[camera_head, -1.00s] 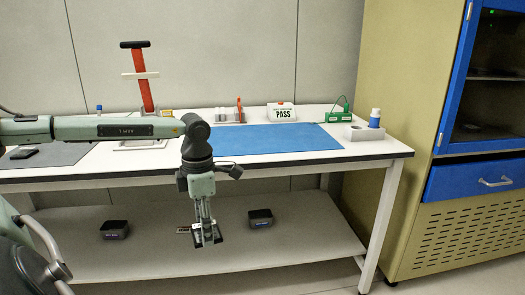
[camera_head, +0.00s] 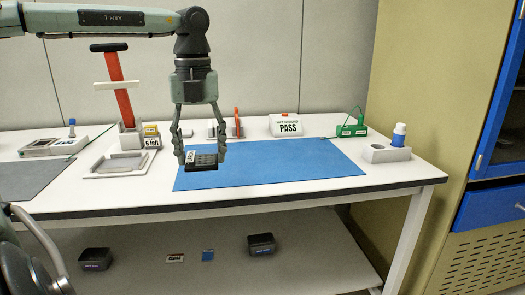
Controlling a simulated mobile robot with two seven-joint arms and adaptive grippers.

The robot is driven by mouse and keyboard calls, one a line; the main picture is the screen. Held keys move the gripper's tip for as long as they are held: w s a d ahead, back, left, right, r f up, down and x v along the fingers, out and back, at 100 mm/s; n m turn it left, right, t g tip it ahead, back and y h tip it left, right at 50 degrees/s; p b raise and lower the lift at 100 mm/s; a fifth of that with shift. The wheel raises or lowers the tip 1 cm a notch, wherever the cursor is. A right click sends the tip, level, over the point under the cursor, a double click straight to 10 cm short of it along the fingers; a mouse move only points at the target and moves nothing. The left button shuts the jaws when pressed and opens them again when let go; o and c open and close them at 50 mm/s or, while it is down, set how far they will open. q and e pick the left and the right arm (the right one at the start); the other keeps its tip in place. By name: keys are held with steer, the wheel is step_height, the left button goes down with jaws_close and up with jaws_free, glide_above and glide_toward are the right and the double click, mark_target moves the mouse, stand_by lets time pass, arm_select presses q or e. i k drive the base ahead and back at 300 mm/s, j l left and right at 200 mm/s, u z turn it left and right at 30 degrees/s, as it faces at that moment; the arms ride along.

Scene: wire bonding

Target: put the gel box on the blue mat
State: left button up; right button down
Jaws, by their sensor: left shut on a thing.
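My left gripper (camera_head: 200,156) is shut on the gel box (camera_head: 204,165), a small flat dark box with a gridded top and a pale label. The box is in front of the left part of the blue mat (camera_head: 290,165) on the tabletop. I cannot tell whether its underside touches the mat or hangs just above it. The rest of the mat is bare. My right gripper is not in view.
A PASS sign (camera_head: 286,125), a green device (camera_head: 352,127) and a grey block with a blue-and-white bottle (camera_head: 398,137) stand behind and right of the mat. A red-handled press (camera_head: 121,95) and a pale tray (camera_head: 118,163) are left. Two black boxes sit on the lower shelf (camera_head: 215,275).

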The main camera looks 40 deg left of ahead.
mark_target(248, 164)
steer(key=i+j, duration=0.2)
steer(key=j, duration=0.15)
steer(key=i+j, duration=0.4)
steer(key=j, duration=0.25)
